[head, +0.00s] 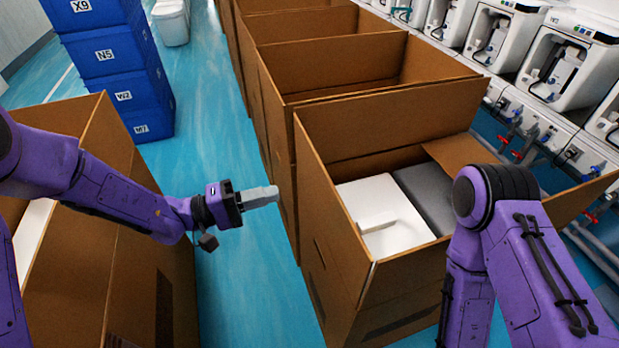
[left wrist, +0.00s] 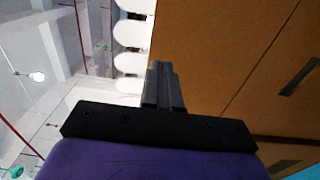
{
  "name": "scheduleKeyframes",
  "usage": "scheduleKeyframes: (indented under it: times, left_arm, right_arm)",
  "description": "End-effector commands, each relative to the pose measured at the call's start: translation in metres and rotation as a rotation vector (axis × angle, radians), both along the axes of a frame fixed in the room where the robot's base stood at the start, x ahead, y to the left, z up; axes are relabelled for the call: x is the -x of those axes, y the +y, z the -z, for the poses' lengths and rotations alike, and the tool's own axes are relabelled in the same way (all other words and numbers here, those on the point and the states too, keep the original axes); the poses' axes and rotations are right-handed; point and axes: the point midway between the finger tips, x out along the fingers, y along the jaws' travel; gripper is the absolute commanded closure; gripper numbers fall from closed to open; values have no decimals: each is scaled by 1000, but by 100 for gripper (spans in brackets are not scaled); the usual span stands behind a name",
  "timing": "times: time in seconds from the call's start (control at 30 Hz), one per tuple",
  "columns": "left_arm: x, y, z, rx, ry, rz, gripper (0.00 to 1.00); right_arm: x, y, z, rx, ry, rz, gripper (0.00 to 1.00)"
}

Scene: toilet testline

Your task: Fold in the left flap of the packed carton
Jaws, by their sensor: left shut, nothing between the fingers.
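The packed carton (head: 345,285) stands open at the centre right in the head view, with a white boxy item (head: 385,205) and a dark grey item (head: 425,190) inside. Its left flap (head: 332,205) stands upright along its left side. Its far flap (head: 400,120) also stands up, and its right flap (head: 570,205) leans outward. My left gripper (head: 276,193) is shut and empty, left of the left flap and apart from it. In the left wrist view its fingers (left wrist: 160,68) are together beside a brown cardboard face (left wrist: 225,60). My right arm crosses the carton's near right corner; its gripper is hidden.
More open cartons (head: 330,65) stand in a row behind the packed one. Another carton (head: 150,270) stands under my left arm. Blue labelled bins (head: 110,60) are stacked at the back left. A line of white toilet units (head: 560,65) runs along the right. Blue floor lies free between the carton rows.

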Motion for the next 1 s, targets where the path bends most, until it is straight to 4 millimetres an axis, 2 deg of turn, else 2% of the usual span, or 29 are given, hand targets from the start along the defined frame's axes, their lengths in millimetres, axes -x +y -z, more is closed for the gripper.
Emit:
scheduleKeyframes:
  times: [0.2, 0.43, 0.6, 1.0]
  left_arm:
    - [-14, -47, -3, -1, 1, 1, 100]
    - [-26, -81, -3, 0, 2, -2, 100]
    - [-29, -90, -2, -1, 1, -6, 100]
    - [-30, -90, -3, -7, 2, -9, 100]
  right_arm:
    - [0, 0, -12, 1, -1, 0, 57]
    - [0, 0, -21, 1, -1, 0, 57]
    - [0, 0, -23, 1, -1, 0, 57]
    - [0, 0, -25, 1, -1, 0, 57]
